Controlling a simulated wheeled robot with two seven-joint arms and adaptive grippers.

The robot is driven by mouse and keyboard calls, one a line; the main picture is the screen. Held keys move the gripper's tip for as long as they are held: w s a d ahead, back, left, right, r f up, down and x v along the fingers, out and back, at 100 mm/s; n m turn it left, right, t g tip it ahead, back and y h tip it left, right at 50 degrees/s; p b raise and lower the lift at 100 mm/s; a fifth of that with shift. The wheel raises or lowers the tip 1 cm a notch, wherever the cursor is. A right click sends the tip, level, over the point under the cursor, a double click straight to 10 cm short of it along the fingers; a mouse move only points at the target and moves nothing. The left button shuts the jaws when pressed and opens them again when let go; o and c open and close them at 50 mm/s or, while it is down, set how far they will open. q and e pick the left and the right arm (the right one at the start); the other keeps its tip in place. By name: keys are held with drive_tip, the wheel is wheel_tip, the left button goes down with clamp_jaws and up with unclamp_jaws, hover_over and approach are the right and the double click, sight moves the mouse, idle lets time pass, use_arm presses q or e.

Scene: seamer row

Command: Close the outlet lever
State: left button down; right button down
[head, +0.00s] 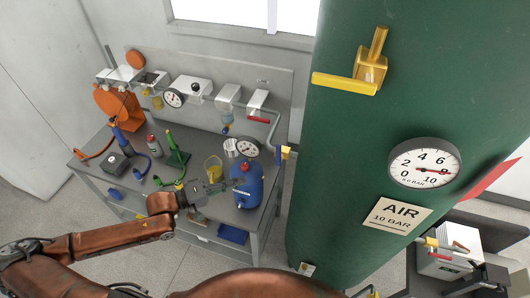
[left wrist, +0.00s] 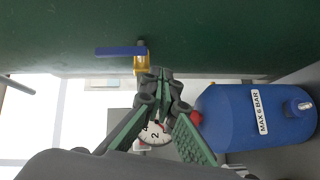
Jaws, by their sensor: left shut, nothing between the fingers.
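A valve with a flat blue lever (head: 278,156) and a yellow body sits on the left side of the green tank. In the left wrist view the blue lever (left wrist: 118,51) lies across the picture beside its brass-yellow body (left wrist: 141,65). A second valve with a long yellow lever (head: 345,82) is high on the tank front. I cannot tell which is the outlet lever. My left gripper (head: 238,183) is shut and empty, over the bench by the blue vessel. In the left wrist view its fingertips (left wrist: 162,84) appear just below the blue-lever valve, apparently apart from it. My right gripper is not seen.
The green tank (head: 335,190) fills the right of the head view, with a gauge (head: 424,163). The blue vessel (head: 247,188) stands close to my left gripper. The bench (head: 135,190) holds several tools and fittings. Open floor lies in front.

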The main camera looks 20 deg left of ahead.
sight(279, 156)
use_arm(q)
drive_tip(key=w+a+r+n+t+h, duration=0.1)
drive_tip(key=w+a+r+n, duration=0.2)
drive_tip(key=r, duration=0.4)
drive_tip(key=w+d+p, duration=0.5)
drive_tip(key=d, duration=0.5)
drive_tip(key=shift+w+r+p, duration=0.2)
drive_tip(key=shift+r+p, duration=0.15)
drive_tip(key=shift+r, duration=0.1)
drive_tip(key=shift+d, duration=0.1)
drive_tip(key=d+p, duration=0.1)
drive_tip(key=p, duration=0.2)
drive_tip(key=shift+r+m+p, duration=0.15)
drive_tip(key=shift+m+p, duration=0.15)
drive_tip(key=shift+p, duration=0.1)
drive_tip(key=shift+s+d, duration=0.1)
